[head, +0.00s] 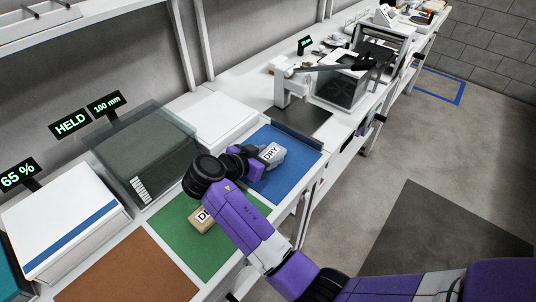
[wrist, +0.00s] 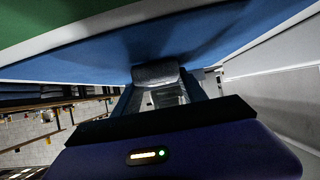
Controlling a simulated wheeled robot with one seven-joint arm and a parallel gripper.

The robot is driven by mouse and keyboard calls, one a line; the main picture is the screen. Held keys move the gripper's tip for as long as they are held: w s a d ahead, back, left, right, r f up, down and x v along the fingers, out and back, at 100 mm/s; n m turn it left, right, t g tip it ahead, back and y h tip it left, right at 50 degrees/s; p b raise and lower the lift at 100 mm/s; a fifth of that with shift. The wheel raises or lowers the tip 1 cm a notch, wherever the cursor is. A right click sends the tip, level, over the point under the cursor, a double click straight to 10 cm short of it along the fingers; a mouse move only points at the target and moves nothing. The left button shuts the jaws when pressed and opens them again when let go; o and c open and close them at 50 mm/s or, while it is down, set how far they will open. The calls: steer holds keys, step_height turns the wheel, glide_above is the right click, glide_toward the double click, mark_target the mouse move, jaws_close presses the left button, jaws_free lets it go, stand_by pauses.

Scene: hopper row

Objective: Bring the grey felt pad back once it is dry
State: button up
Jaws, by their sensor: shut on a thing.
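The grey felt pad (head: 279,160) has a white label reading DRY and is over the blue mat (head: 300,170) in the head view. My gripper (head: 262,164) is shut on it, reaching in from the left. In the wrist view the grey pad (wrist: 155,73) sits between the fingers of my gripper (wrist: 160,92), close against the blue surface. I cannot tell whether it touches the mat. A tan block (head: 203,222) with a partly hidden label starting with D lies on the green mat (head: 165,232), partly behind my arm.
A dark green block under a clear cover (head: 150,150) stands behind the green mat, near signs reading HELD (head: 70,124), 100 mm and 65 %. A white box (head: 62,215) stands at left. A brown mat (head: 125,272) is in front. A lever press (head: 340,85) stands farther along the bench.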

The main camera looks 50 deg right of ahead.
steer(key=o, duration=1.3)
steer(key=shift+o, duration=0.2)
steer(key=shift+a+r, duration=0.1)
steer(key=shift+r, duration=0.1)
steer(key=b+v, duration=0.2)
steer(key=v, duration=0.9)
steer(key=shift+a+r, duration=0.15)
steer(key=shift+a, duration=0.2)
